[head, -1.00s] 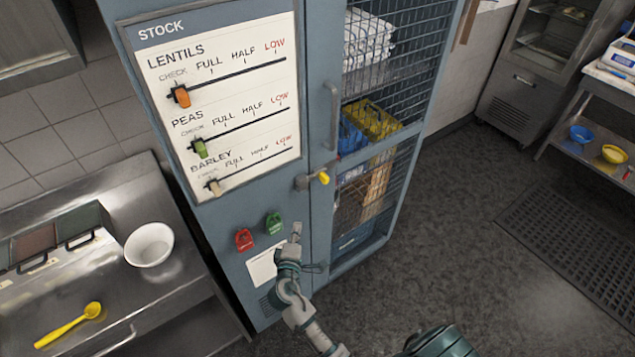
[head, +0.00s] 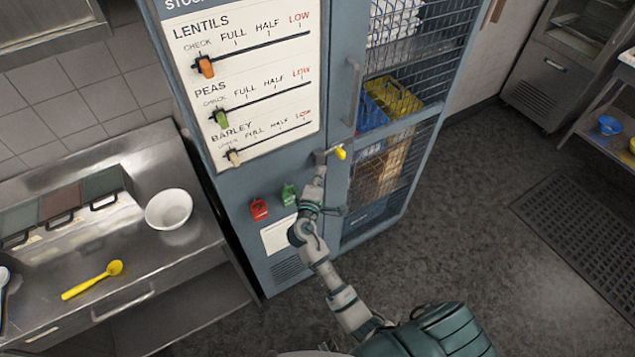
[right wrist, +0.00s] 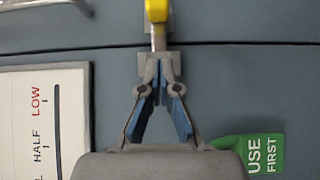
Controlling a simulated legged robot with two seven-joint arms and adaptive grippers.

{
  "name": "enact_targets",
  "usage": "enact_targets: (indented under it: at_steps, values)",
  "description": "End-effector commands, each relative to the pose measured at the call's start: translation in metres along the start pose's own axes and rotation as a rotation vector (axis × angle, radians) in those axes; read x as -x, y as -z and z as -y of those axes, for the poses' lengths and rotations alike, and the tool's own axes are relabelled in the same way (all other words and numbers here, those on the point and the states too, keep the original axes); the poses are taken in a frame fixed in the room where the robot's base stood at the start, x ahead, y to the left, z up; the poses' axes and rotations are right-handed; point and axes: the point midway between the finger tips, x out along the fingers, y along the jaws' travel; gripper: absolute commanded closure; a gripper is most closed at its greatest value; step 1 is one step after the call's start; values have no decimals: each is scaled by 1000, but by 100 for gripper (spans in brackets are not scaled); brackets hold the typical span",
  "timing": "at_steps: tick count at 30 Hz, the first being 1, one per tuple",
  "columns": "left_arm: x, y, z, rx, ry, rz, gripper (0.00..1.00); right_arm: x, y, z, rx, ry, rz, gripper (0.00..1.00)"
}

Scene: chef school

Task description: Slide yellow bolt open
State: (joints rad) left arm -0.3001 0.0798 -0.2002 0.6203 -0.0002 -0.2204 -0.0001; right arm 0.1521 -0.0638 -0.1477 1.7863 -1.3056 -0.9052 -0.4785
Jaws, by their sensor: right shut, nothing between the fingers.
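The yellow-knobbed bolt (head: 340,153) sits on the blue-grey cabinet (head: 345,35), at the seam beside the mesh door. In the right wrist view its yellow knob (right wrist: 157,10) is at the top edge, with a short metal shaft below it running into a grey bracket. My right gripper (head: 320,176) is just below and left of the bolt in the head view. In the right wrist view its fingertips (right wrist: 160,68) are closed together and empty, lined up with the shaft at the bracket. I cannot tell whether they touch it. My left gripper is not in view.
A stock board (head: 245,80) with sliders is above left of the bolt. Red (head: 259,209) and green (head: 289,195) tags hang below it. A vertical door handle (head: 352,92) is above the bolt. A steel counter (head: 150,255) with a white bowl (head: 169,209) stands left.

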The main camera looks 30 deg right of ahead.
Motion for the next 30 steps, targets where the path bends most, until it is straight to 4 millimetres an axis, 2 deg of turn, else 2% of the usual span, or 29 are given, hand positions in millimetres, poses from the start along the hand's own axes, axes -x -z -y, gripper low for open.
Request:
enact_targets:
  at_steps: [1,4,9,15,26,30]
  values:
    - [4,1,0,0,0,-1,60,-12,0,-3,1,-2,1,100]
    - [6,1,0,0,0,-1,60,-31,-1,-2,1,-2,2,100]
    - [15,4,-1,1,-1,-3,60,-48,-20,-2,1,0,1,100]
    - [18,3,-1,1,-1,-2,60,-56,-29,0,-1,1,0,100]
    - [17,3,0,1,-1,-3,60,-57,-30,0,-1,0,1,100]
    - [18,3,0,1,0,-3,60,-73,-46,0,3,-1,3,100]
